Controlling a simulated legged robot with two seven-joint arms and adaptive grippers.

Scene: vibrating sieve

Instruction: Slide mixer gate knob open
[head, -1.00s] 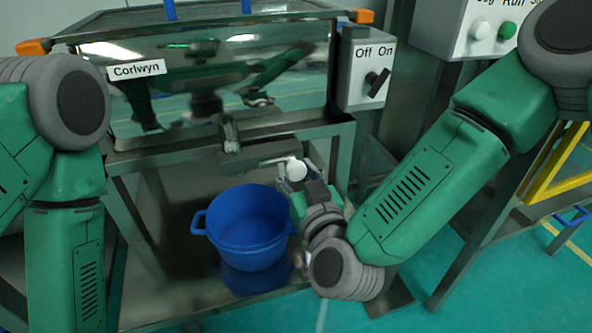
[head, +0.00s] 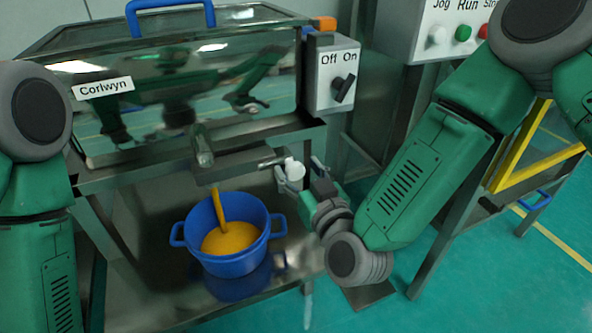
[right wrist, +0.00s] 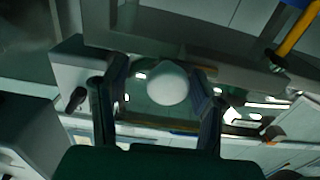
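The white ball knob (head: 294,169) sits at the end of a short rod at the right end of the mixer gate (head: 232,163), under the steel mixer. My right gripper (head: 303,176) is at the knob. In the right wrist view the knob (right wrist: 167,84) lies between its two spread fingers (right wrist: 160,88), with a visible gap on the left side.
An Off/On switch box (head: 332,75) is on the mixer's right, above my right gripper. A control box with buttons (head: 430,40) stands at the upper right. The pot stands on a steel shelf (head: 150,285). A yellow frame (head: 530,155) is at far right.

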